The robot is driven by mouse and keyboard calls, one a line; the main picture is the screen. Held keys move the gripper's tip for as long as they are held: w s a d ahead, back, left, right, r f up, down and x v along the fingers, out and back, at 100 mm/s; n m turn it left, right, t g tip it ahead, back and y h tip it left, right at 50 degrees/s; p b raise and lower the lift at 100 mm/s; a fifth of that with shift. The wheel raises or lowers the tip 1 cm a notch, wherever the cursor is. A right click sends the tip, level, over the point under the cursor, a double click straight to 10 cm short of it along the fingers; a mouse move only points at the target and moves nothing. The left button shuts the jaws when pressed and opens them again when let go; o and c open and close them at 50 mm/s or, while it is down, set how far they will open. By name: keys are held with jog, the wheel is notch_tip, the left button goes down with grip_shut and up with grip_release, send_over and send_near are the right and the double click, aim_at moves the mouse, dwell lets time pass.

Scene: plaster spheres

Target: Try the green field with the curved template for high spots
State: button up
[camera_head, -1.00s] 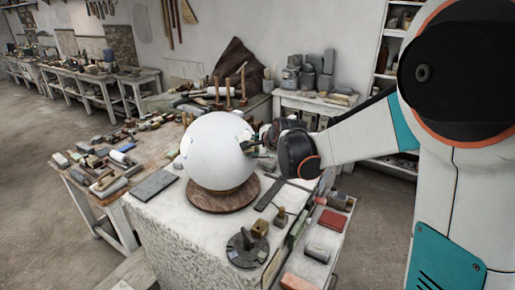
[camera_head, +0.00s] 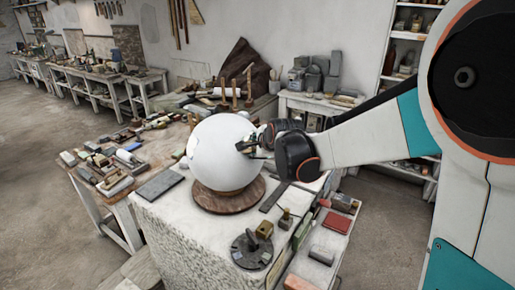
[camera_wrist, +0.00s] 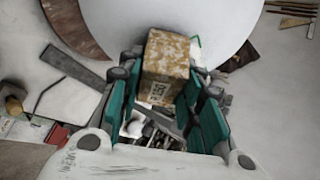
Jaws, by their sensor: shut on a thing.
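A large white plaster sphere (camera_head: 218,158) sits on a round brown wooden base (camera_head: 230,200); it fills the top of the wrist view (camera_wrist: 200,14). I cannot make out a green field on its visible side. My gripper (camera_head: 252,146) is at the sphere's right side, close to its surface. In the wrist view, my gripper (camera_wrist: 165,95) is shut on a tan and white speckled block (camera_wrist: 166,58) with a small printed mark. The block's far end is against or just short of the sphere; I cannot tell which. I cannot tell whether it belongs to the curved template.
The sphere stands on a pale stone block (camera_head: 185,215). A dark grey slab (camera_head: 160,184) lies left of it, and a dark round stand (camera_head: 252,250) in front. A side shelf with a red box (camera_head: 336,222) runs along the right. A cluttered bench (camera_head: 130,160) is behind left.

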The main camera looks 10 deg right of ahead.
jog(key=shift+w+d+f+b, duration=0.35)
jog(key=shift+d+f+b, duration=0.15)
jog(key=shift+d, duration=0.25)
jog(key=shift+w+d+f+b, duration=0.35)
jog(key=shift+d+f+b, duration=0.1)
jog(key=shift+d, duration=0.3)
jog(key=shift+r, duration=0.15)
jog(key=shift+s+a+r+p, duration=0.3)
jog(key=shift+a+r+p, duration=0.05)
jog(key=shift+p, duration=0.1)
jog(key=shift+s+a+r, duration=0.15)
jog(key=shift+s+r, duration=0.25)
jog(key=shift+s, duration=0.15)
jog(key=shift+f, duration=0.1)
jog(key=shift+w, duration=0.15)
